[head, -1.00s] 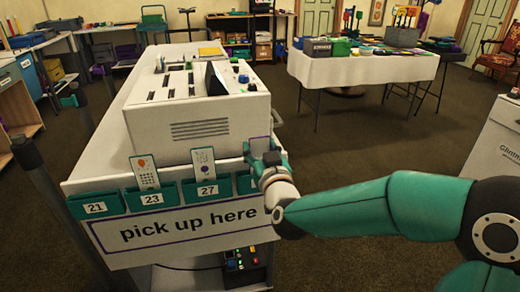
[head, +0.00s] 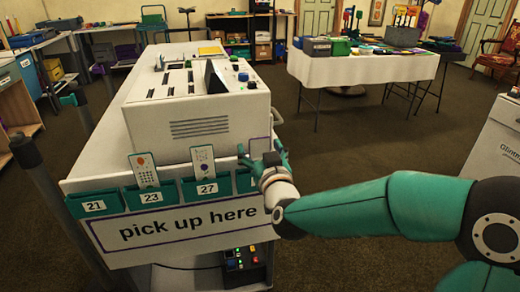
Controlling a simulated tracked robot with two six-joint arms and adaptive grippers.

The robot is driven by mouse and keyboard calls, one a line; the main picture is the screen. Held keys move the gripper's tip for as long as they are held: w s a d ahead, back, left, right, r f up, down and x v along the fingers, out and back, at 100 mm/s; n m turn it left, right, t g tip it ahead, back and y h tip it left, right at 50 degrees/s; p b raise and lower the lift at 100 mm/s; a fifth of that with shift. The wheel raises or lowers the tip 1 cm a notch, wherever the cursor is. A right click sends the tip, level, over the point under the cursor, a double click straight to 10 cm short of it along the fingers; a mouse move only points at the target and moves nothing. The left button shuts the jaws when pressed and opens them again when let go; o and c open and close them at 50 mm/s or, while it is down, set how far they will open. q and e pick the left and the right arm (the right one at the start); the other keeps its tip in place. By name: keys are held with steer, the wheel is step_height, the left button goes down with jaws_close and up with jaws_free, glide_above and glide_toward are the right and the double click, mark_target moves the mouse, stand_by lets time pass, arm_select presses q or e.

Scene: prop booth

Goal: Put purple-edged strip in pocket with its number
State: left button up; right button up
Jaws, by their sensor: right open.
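A pale strip with a purple edge (head: 261,146) stands upright at the right end of the pocket row, partly hidden behind my right gripper. My right gripper (head: 264,151) is open, its teal fingers spread on either side of the strip. The fourth teal pocket (head: 244,181) is below the strip; its number is hidden by my gripper. I cannot tell how deep the strip sits in it. The other teal pockets are marked 21 (head: 96,205), 23 (head: 152,198) and 27 (head: 207,190). My left gripper is not in view.
One strip (head: 144,170) stands in pocket 23 and another (head: 203,161) in pocket 27. Pocket 21 looks empty. A white control box (head: 200,130) is on the counter behind the pockets. A dark post (head: 40,175) stands at left. The floor right of the counter is clear.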

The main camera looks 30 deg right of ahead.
steer(key=v, duration=0.7)
steer(key=shift+s, duration=0.25)
steer(key=shift+d+f, duration=0.1)
steer(key=shift+f, duration=0.05)
stand_by(0.5)
